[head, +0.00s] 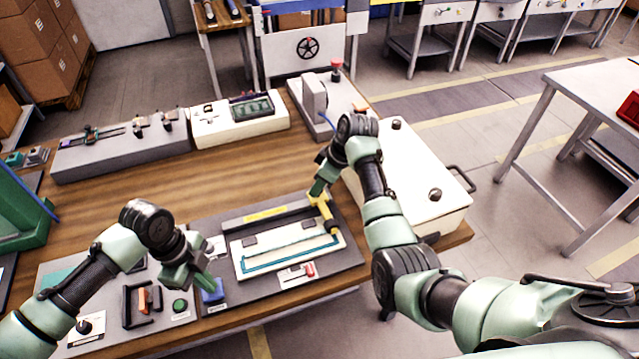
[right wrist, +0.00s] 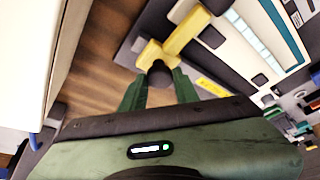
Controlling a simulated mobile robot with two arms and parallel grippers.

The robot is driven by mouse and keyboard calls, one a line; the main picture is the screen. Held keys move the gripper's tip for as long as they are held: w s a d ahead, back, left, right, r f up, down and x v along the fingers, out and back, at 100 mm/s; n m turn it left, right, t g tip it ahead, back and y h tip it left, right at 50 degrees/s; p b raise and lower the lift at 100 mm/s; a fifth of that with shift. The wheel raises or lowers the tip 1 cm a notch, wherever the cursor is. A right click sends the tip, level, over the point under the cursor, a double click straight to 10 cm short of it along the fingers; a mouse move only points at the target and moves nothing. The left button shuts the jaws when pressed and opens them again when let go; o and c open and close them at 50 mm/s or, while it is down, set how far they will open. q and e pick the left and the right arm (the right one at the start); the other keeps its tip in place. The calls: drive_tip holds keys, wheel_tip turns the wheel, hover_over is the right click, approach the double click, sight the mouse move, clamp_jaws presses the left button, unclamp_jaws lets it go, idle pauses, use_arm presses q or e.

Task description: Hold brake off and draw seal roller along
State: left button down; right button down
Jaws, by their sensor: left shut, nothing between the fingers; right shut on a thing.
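The seal roller (head: 326,214) is a yellow bar piece at the right end of a white plate (head: 249,264) that carries a teal strip (head: 285,258). The yellow roller also fills the upper middle of the right wrist view (right wrist: 185,36). My right gripper (head: 316,190) is shut on its dark knob (right wrist: 159,75). My left gripper (head: 207,281) is shut with nothing between its fingers. Its tips are at a blue block (head: 213,293) at the front left corner of the grey fixture; I cannot tell whether they touch it. No part is labelled legibly as the brake.
A small red-handled part (head: 309,269) sits at the fixture's front. A panel with a green button (head: 180,305) lies left. A large white box (head: 415,180) stands right, close to my right arm. A grey rail unit and a display unit (head: 240,121) stand behind; bare wood lies between.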

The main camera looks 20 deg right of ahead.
use_arm(q)
drive_tip(key=shift+f, duration=0.1)
idle(0.5)
use_arm(e)
drive_tip(key=a, duration=2.1)
drive_tip(key=shift+a, duration=0.4)
use_arm(q)
drive_tip(key=shift+d, duration=0.1)
use_arm(e)
drive_tip(key=shift+a+r, duration=0.1)
drive_tip(key=shift+a, duration=0.2)
